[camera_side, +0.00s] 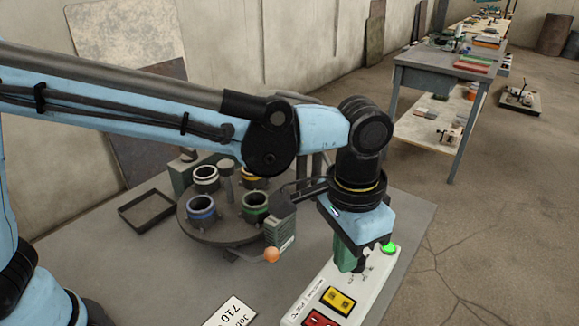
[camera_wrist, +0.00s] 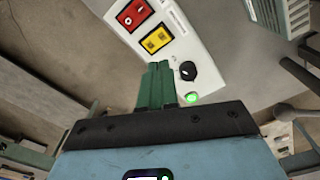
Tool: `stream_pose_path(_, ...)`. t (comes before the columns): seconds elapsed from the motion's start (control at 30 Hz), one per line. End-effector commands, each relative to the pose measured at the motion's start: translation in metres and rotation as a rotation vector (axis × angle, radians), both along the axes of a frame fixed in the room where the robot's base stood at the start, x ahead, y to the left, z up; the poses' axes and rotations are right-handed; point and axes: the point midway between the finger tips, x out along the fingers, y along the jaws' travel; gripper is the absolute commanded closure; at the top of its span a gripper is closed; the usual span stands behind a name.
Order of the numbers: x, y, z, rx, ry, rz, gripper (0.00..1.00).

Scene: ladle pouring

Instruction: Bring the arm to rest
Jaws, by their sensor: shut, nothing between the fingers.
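My gripper (camera_side: 347,262) points down over the white control panel at the front right of the table. It is shut and empty, its green fingers pressed together. In the wrist view the shut fingers (camera_wrist: 157,75) lie over the panel's edge, beside a black knob (camera_wrist: 188,71). The panel (camera_wrist: 178,20) carries a red switch (camera_wrist: 134,14), a yellow switch (camera_wrist: 156,40) and a lit green button (camera_wrist: 191,97). The green button also shows in the side view (camera_side: 389,248). I cannot tell whether the fingertips touch the panel.
A round turntable (camera_side: 225,232) with several colour-banded cups stands left of my gripper. A small box with an orange ball (camera_side: 271,255) is at its near edge. An empty black tray (camera_side: 146,213) and a white card (camera_side: 230,313) lie on the table. A workbench (camera_side: 440,65) stands behind.

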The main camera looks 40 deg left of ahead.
Motion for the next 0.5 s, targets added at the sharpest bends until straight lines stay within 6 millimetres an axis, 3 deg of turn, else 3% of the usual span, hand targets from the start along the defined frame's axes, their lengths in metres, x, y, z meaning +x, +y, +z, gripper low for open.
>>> stream_pose_path(0.23, 0.013, 0.087, 0.025, -0.082, -0.123, 0.135, 1.0)
stream_pose_path(0.5, 0.003, 0.181, 0.034, -0.141, -0.296, 0.284, 1.0)
